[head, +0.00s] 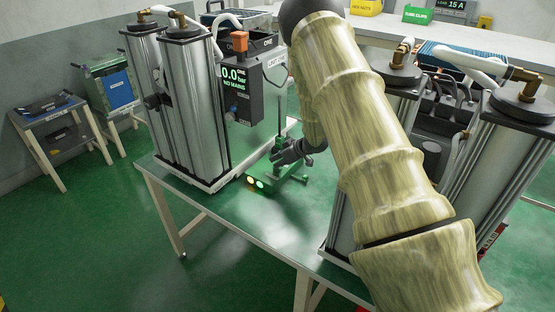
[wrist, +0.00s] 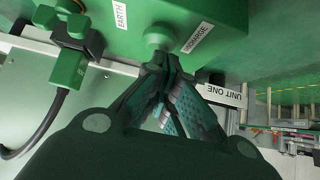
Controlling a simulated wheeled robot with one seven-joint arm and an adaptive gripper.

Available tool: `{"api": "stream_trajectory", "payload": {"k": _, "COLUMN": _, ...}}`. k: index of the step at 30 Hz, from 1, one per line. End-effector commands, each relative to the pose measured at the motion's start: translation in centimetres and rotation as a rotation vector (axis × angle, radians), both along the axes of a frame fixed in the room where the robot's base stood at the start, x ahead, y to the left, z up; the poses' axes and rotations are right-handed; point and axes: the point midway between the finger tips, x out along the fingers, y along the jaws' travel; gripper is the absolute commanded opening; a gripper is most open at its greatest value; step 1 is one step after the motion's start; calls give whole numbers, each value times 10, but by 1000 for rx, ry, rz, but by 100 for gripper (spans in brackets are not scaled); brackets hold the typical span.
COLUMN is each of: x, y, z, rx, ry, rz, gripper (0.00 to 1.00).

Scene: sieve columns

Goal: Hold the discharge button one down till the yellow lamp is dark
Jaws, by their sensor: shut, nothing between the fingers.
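The round green discharge button (wrist: 159,35) sits beside the DISCHARGE label. My gripper (wrist: 158,65) is shut and empty, its fingertips right at the button; whether they touch or press it I cannot tell. In the head view my gripper (head: 284,156) is over the green stand on the table, and the button is hidden. The yellow lamp (head: 251,180) glows at the stand's front, next to a lit green lamp (head: 260,184).
A column pair (head: 185,110) stands left of my gripper, with a display (head: 235,80) reading 0.0 and NO MAINS. Another column pair (head: 500,160) stands right, partly behind my arm. A green plug with a black cable (wrist: 70,65) is beside the box. The table front (head: 235,215) is clear.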

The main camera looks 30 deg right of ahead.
Motion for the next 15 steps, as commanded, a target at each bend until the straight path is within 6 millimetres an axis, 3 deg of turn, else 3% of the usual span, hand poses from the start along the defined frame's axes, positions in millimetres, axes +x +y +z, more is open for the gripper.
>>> {"api": "stream_trajectory", "payload": {"k": 7, "x": 0, "y": 0, "z": -2, "rx": 0, "ry": 0, "rz": 0, "gripper": 0}}
{"api": "stream_trajectory", "payload": {"k": 15, "x": -1, "y": 0, "z": -23, "rx": 1, "ry": 2, "rz": 0, "gripper": 0}}
